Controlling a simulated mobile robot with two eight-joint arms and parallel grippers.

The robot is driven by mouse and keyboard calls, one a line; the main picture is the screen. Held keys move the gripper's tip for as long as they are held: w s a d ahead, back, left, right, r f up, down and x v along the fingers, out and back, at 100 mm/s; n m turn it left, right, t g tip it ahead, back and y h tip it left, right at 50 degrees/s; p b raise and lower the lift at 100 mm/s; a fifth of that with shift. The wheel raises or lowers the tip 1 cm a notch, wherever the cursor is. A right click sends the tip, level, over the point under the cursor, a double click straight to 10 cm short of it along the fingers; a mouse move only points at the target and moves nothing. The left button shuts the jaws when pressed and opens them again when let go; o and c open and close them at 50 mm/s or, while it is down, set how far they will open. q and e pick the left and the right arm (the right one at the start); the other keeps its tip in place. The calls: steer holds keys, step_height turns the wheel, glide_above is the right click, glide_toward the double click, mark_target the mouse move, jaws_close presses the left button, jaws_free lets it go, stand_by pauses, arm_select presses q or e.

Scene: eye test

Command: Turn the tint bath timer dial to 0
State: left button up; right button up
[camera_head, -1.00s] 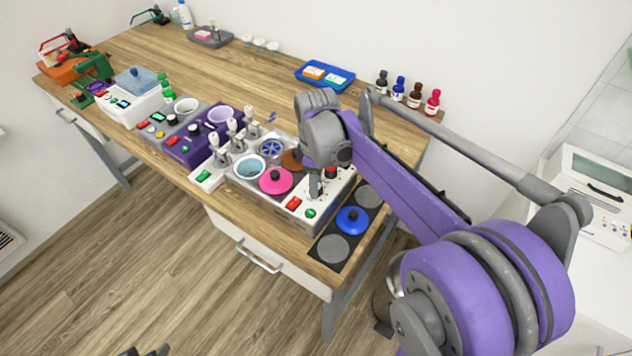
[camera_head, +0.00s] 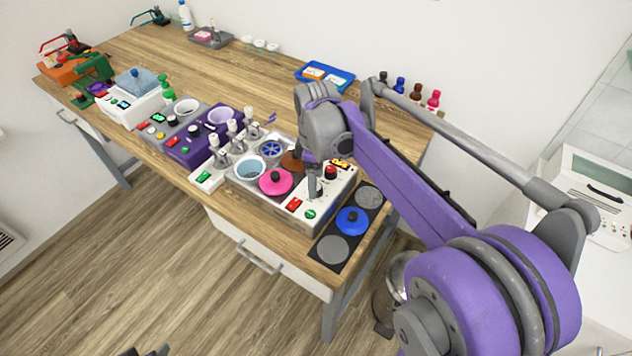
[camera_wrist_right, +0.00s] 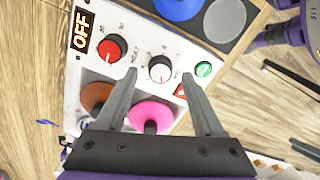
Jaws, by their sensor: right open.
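The tint bath unit (camera_head: 345,186) is a white box at the right end of the bench, with coloured pot lids on it. In the right wrist view its panel shows a red knob (camera_wrist_right: 112,48) beside a lit OFF display (camera_wrist_right: 82,30). Nearby is a smaller dial with a pale face and marks around it (camera_wrist_right: 160,68), likely the timer; its setting is too small to read. My right gripper (camera_wrist_right: 160,74) is open and empty, its fingers on either side of this dial in the picture. Contact is not clear. Two dark tips at the head view's bottom edge may be my left gripper (camera_head: 145,353).
A green button (camera_wrist_right: 203,69) and a red switch (camera_wrist_right: 180,90) are close to the dial. A pink lid (camera_head: 276,182) stands left of my right gripper, a blue lid (camera_head: 352,221) on a dark mat to the right. Small bottles (camera_head: 415,94) stand behind.

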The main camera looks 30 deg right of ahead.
step_height(320, 180, up, 9)
stand_by(0.3)
stand_by(0.4)
